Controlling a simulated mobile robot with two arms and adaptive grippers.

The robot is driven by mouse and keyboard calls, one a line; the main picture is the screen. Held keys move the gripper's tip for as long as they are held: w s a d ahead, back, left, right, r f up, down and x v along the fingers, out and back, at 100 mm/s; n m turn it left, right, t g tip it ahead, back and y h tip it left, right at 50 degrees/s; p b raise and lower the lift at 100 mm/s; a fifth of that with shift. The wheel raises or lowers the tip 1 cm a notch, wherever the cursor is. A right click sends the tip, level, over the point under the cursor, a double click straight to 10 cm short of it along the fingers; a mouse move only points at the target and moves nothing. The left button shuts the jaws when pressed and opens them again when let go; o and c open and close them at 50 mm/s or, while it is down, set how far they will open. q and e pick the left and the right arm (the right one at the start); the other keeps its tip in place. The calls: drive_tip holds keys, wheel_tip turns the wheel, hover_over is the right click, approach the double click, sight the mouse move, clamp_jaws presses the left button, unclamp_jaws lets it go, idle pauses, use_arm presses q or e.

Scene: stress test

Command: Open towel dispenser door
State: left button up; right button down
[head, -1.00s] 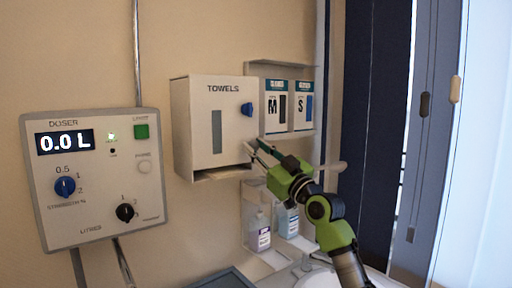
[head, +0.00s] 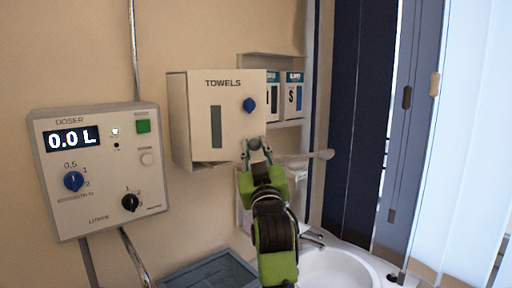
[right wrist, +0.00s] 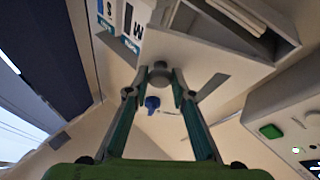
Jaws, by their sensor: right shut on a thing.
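The white towel dispenser (head: 238,90) hangs on the wall, with a blue knob (head: 249,105) on its front door. The blue knob also shows in the right wrist view (right wrist: 152,103), beyond the fingers. My right gripper (head: 256,149) is at the lower right corner of the door, below the blue knob. Its fingers (right wrist: 160,76) are shut on a grey round knob (right wrist: 160,70) at the door's edge. The dispenser's underside is open, but whether the door stands ajar I cannot tell. My left gripper is not in view.
The doser panel (head: 100,170) is on the wall to the left. Glove boxes (head: 291,95) hang to the right of the dispenser. A grey lever (head: 300,157) sticks out just right of my gripper. A white sink (head: 340,270) and a dark tray (head: 210,272) are below.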

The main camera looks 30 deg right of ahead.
sight(253, 102)
drive_tip(key=shift+s+a+m+h, duration=0.25)
drive_tip(key=shift+s+m+h, duration=0.05)
drive_tip(key=shift+h, duration=0.1)
drive_tip(key=shift+r, duration=0.1)
drive_tip(key=c, duration=1.7)
unclamp_jaws()
wheel_tip(253, 102, up, 10)
drive_tip(key=shift+f, duration=0.1)
